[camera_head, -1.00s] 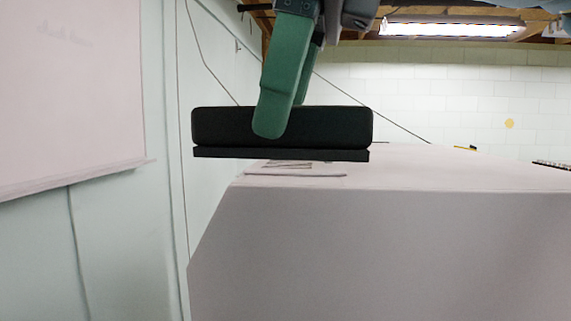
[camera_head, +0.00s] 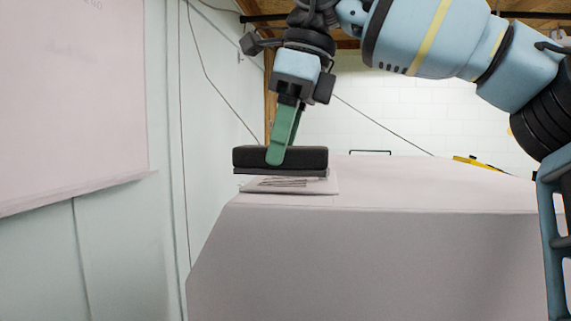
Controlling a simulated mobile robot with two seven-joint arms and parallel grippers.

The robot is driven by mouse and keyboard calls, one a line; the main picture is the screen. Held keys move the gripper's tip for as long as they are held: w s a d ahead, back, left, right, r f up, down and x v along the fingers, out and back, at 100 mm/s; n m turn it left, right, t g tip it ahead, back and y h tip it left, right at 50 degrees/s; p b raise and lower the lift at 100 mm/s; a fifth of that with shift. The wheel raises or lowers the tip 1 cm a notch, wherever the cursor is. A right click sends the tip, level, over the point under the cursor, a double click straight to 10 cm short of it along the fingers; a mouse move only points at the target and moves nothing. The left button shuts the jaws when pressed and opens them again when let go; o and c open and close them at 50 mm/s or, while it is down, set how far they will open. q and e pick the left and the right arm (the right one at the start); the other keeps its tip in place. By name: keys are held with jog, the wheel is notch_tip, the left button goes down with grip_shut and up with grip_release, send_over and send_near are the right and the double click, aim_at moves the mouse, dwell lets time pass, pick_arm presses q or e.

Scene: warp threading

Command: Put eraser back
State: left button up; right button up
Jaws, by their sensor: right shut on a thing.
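A black eraser (camera_head: 308,158) is held level at the left end of the white table. My right gripper (camera_head: 277,158) comes down from above with green fingers and is shut on the eraser. The eraser is just above a flat pale pad with dark marks (camera_head: 318,186) near the table's left edge; whether the two touch I cannot tell. My left gripper is not in view.
The white table (camera_head: 430,190) has free room to the right of the pad. A yellow and black object (camera_head: 478,162) lies at its far right, and a thin dark frame (camera_head: 370,152) stands at the back. A whiteboard (camera_head: 70,90) hangs on the left wall.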

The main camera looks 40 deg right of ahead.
aim_at(284, 167)
jog(key=shift+w+d+f+p, duration=0.15)
jog(key=shift+f+p, duration=0.1)
jog(key=shift+f, duration=0.65)
jog(key=shift+s+d+f+p, duration=0.1)
jog(key=shift+f+p, duration=0.1)
jog(key=shift+f, duration=0.65)
jog(key=shift+w, duration=0.1)
jog(key=o, duration=1)
jog(key=shift+f, duration=0.1)
jog(key=v, duration=1.2)
jog(key=shift+b, duration=0.3)
